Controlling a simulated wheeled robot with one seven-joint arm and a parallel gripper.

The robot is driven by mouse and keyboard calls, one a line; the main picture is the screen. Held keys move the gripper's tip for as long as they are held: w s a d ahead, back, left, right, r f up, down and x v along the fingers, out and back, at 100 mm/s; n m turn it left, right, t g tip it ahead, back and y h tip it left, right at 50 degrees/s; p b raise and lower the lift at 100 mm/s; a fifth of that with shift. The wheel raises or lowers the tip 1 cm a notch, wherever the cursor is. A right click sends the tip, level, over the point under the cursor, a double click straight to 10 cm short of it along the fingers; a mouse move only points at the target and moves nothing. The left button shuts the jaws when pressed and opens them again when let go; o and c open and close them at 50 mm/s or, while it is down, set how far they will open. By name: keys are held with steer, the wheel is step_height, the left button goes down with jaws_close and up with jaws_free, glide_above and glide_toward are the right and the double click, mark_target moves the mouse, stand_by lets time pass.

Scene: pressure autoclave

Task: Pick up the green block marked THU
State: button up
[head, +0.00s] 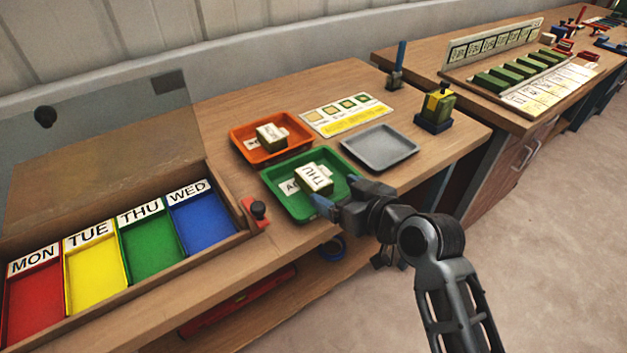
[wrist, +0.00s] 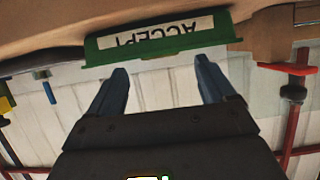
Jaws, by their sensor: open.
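The block marked THU (head: 315,179) sits in the green tray (head: 283,209), its white lettered face up and a little green showing on its sides. My gripper (head: 338,198) is at the tray's near right edge, beside the block, with its blue fingers apart. In the wrist view my gripper (wrist: 160,72) is open with nothing between its fingers. The green tray's ACCEPT label (wrist: 150,33) shows beyond the fingertips there. The block cannot be made out in the wrist view; only a small green and white patch shows at its bottom edge.
An orange tray (head: 247,131) with another white-topped block (head: 271,134) lies behind, and an empty grey tray (head: 380,147) to the right. A wooden box with day-marked compartments (head: 150,237) and a clear raised lid (head: 100,150) stands left. A red latch (head: 258,212) is nearby.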

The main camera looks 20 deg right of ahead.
mark_target(321, 183)
steer(key=shift+p+x, duration=0.45)
steer(key=shift+x, duration=3)
steer(key=c, duration=1.1)
steer(key=shift+r, duration=0.15)
